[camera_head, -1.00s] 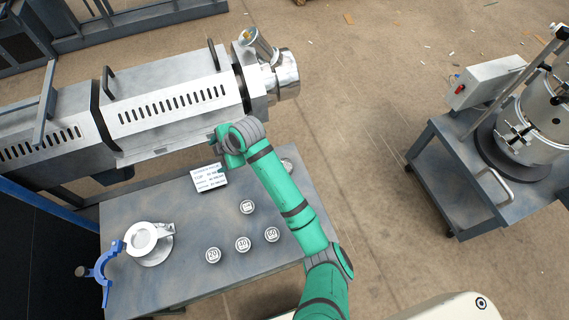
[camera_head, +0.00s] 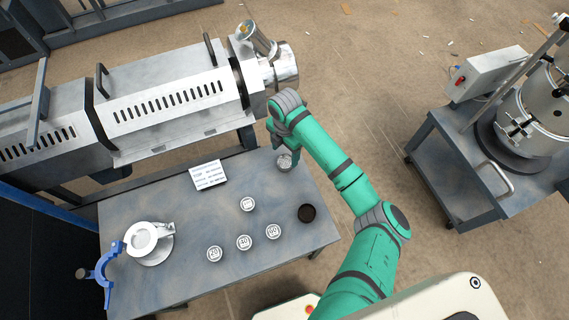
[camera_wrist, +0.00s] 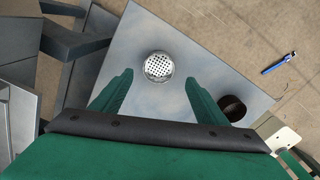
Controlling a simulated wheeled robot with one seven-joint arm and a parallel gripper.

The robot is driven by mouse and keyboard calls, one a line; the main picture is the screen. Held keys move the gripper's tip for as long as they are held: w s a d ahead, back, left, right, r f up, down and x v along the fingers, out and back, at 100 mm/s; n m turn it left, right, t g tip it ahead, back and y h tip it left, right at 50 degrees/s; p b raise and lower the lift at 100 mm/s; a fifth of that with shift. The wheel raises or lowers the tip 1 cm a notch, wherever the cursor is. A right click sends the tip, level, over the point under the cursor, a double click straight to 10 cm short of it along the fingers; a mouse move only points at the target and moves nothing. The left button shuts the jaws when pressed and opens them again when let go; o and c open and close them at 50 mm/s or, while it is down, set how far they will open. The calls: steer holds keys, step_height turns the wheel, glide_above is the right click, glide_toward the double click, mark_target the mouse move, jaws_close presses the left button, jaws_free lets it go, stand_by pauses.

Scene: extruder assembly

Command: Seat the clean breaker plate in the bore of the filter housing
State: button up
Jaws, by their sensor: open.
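The perforated, shiny breaker plate (camera_head: 284,162) lies near the table's right back corner, partly covered by my gripper. In the wrist view the round plate (camera_wrist: 158,66) shows its holes facing up. My gripper (camera_wrist: 158,84) is open and empty above the table, its two fingers on either side of the plate in the picture, apart from it. What looks like the filter housing (camera_head: 144,239), a pale ring with a hinged arm on a round base, stands on the table's left side. Its bore detail is too small to tell.
A dark round cup or ring (camera_head: 307,213) sits right of several numbered discs (camera_head: 244,242). A white text card (camera_head: 208,174) lies at the table's back; a blue clamp (camera_head: 108,270) stands left. The extruder (camera_head: 170,105) runs behind the table (camera_head: 190,215).

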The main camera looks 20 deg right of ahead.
mark_target(285, 163)
steer(key=shift+w+f, duration=0.15)
steer(key=shift+f, duration=2.65)
steer(key=c, duration=1.5)
